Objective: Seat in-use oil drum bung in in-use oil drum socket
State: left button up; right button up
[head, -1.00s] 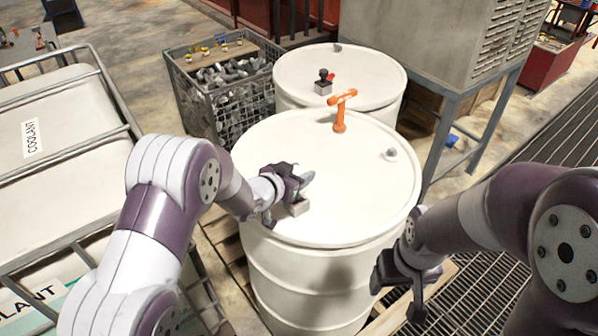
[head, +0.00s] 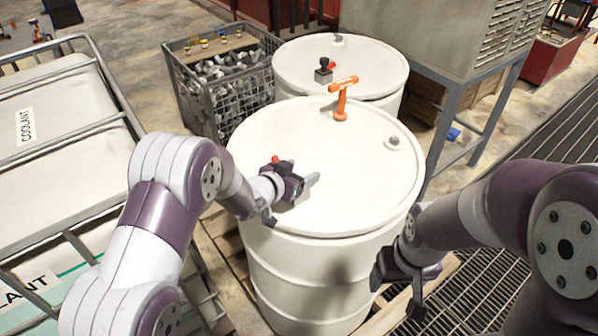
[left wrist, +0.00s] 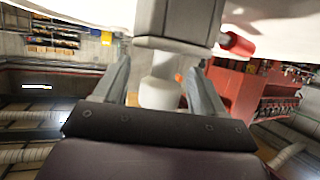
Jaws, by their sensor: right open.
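The near white oil drum (head: 350,205) carries my left gripper (head: 300,183) low over its left side. In the left wrist view a pale cylinder (left wrist: 160,92), possibly the bung, stands between the two fingers, with gaps showing on both sides, so the gripper looks open around it. Beside it is a dark grey block (left wrist: 178,20) with a red knob (left wrist: 237,43). In the head view the gripper hides most of this. A round fitting with a grey centre (head: 393,142), likely the socket, is at the lid's right. My right gripper (head: 400,292) is open and empty, right of the drum.
An orange T-handle (head: 342,98) stands upright at the near lid's back. A wire crate of metal parts (head: 225,85) stands back left, a caged coolant tank (head: 60,130) left.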

pick_arm(q)
jog(key=shift+s+a, duration=0.1)
jog(key=b+v, duration=0.3)
jog(key=v, duration=0.9)
jog(key=shift+s+r, duration=0.15)
jog(key=shift+a, duration=0.1)
